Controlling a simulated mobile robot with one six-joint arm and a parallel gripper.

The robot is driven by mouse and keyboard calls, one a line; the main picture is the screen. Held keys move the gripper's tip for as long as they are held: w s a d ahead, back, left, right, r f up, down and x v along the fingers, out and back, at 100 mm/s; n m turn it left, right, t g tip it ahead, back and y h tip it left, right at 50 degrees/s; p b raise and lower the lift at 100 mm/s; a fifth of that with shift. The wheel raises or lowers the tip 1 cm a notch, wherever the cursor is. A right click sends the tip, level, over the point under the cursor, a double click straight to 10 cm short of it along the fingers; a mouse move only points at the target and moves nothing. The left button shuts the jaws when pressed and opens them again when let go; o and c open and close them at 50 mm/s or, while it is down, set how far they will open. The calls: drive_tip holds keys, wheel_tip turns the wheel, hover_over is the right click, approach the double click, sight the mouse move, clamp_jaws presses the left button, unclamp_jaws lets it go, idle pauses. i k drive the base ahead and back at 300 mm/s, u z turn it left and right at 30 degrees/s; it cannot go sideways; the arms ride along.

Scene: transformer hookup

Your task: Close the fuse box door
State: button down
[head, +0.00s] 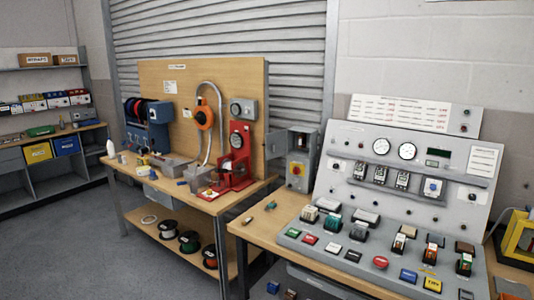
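A grey fuse box (310,158) stands at the middle right, between the wooden backboard and the sloped control panel. A grey panel that looks like its door (276,146) sticks out to the left of the box, so the door appears open. A dark opening shows in the upper part of the box. The details inside are too small to tell. My gripper is not in view.
A sloped grey control panel (350,146) with gauges and buttons stands right of the box on a wooden bench (245,227). A workbench with a wooden backboard (165,73) and a red device (240,150) is to the left. Open floor (80,240) lies at the front left.

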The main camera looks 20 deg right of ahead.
sight(278, 139)
drive_tip(key=z, duration=0.1)
drive_tip(key=i, duration=1.55)
drive_tip(key=u, duration=4.55)
drive_tip(key=i, duration=0.1)
drive_tip(key=z, duration=2.9)
drive_tip(key=k, duration=0.4)
drive_tip(key=u, duration=0.1)
